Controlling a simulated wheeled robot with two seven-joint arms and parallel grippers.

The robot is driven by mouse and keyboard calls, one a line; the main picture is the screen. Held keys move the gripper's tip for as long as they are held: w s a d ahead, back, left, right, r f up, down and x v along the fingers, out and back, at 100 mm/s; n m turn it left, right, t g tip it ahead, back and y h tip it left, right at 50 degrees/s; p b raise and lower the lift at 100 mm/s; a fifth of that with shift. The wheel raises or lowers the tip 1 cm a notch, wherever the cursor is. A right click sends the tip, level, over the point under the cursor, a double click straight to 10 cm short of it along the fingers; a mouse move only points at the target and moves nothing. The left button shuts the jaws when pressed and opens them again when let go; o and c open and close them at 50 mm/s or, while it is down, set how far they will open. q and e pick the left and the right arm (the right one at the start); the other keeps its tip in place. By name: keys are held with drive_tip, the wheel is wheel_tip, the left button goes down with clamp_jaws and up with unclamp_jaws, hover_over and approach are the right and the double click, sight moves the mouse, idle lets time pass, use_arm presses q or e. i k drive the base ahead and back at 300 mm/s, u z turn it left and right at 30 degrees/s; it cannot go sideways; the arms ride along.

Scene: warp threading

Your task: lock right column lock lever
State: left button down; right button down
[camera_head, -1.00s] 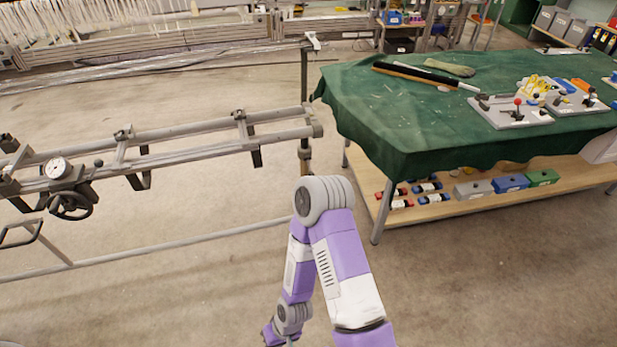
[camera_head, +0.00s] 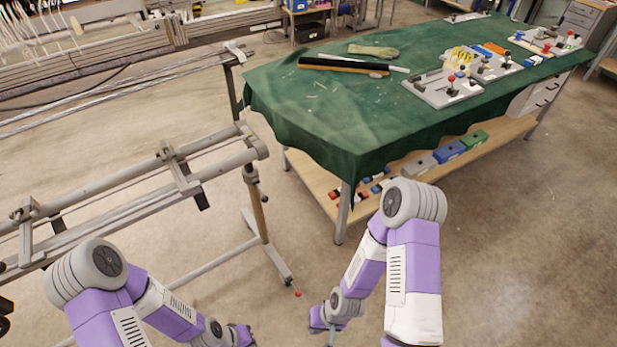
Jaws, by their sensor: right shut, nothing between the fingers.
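The right column (camera_head: 259,218) of the metal warp frame stands left of the table, with a dark collar near its top and a tan section below. A small dark part sticks out beside the collar; I cannot tell whether it is the lock lever or how it is set. My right gripper (camera_head: 331,331) is low at the bottom edge, right of the column's foot and apart from it. It is shut and empty, partly cut off. My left gripper (camera_head: 244,337) is small and partly cut off at the bottom edge, left of the right one; its fingers are unclear.
A green-covered table (camera_head: 300,105) stands to the right, with fixtures (camera_head: 450,82) and a dark bar (camera_head: 345,66) on top. Its lower shelf (camera_head: 318,187) holds coloured blocks. The column's foot (camera_head: 270,250) reaches along the floor; a small red object (camera_head: 298,294) is near its end. Open floor lies right.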

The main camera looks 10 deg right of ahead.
sight(264, 199)
drive_tip(key=z, duration=0.05)
drive_tip(key=i, duration=1.05)
drive_tip(key=u, duration=0.5)
